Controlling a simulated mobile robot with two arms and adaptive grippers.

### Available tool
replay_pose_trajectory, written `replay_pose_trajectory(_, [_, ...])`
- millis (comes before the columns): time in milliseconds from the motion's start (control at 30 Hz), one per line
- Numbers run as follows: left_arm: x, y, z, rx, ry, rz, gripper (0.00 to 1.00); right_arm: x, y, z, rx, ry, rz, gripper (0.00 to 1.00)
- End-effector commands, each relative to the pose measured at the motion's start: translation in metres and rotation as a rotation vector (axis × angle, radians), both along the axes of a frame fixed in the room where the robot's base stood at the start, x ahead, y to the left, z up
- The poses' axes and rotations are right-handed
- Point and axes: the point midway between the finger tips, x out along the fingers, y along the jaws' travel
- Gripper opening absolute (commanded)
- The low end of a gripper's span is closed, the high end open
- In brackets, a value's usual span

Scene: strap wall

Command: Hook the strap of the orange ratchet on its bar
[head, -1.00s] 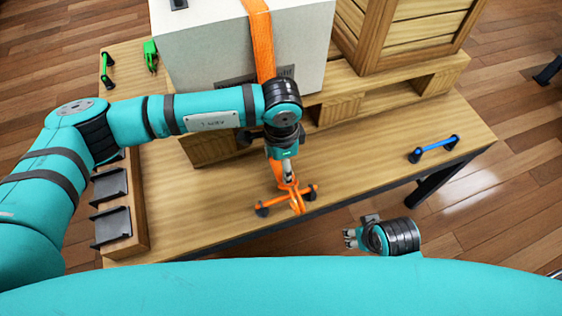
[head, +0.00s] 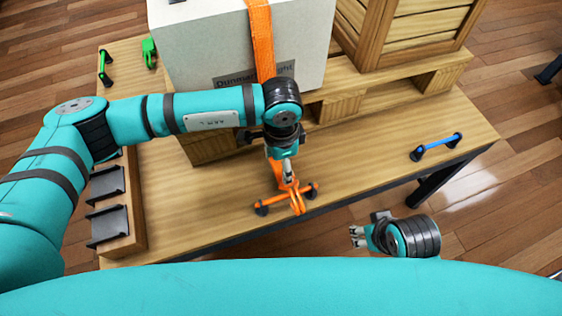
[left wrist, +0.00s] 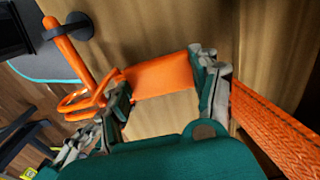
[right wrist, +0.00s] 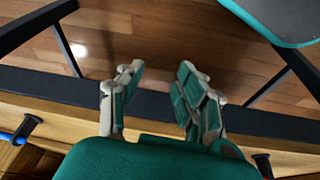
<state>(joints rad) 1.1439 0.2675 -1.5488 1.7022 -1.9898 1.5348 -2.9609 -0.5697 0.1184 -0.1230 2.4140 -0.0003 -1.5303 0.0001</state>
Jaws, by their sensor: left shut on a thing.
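The orange strap (head: 262,45) runs down over the white box and behind my left arm. My left gripper (head: 287,178) is shut on an orange piece at the strap's lower end, just above the orange bar (head: 311,190). In the left wrist view the fingers clasp this flat orange piece (left wrist: 160,77), and its wire hook (left wrist: 88,100) lies against the orange bar (left wrist: 66,45). Whether the hook is seated around the bar I cannot tell. The orange ratchet itself is not clearly visible. My right gripper (head: 357,237) is open and empty off the table's front edge; its spread fingers show in the right wrist view (right wrist: 153,95).
The white box (head: 205,50) and a wooden crate (head: 415,35) stand on a pallet (head: 345,100). A blue bar (head: 436,146) is at the table's right, a green bar (head: 105,68) and green ratchet (head: 149,52) at the left. Black holders (head: 107,183) line the left side.

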Motion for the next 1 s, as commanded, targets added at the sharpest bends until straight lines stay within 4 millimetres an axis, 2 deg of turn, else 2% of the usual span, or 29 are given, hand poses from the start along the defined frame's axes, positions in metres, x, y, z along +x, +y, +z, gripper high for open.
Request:
replay_pose_trajectory(433, [0.000,0.000,-0.001,0.000,-0.002,0.000,0.26,-0.003,-0.001,-0.003,-0.002,0.010,0.000,0.36])
replay_pose_trajectory(700, [0.000,0.000,0.001,0.000,0.000,0.000,0.26,-0.007,0.000,0.011,0.002,-0.005,0.000,0.36])
replay_pose_trajectory(1000, [0.001,0.000,0.001,0.000,-0.001,0.000,0.26,-0.004,-0.001,0.009,0.000,-0.014,0.000,0.36])
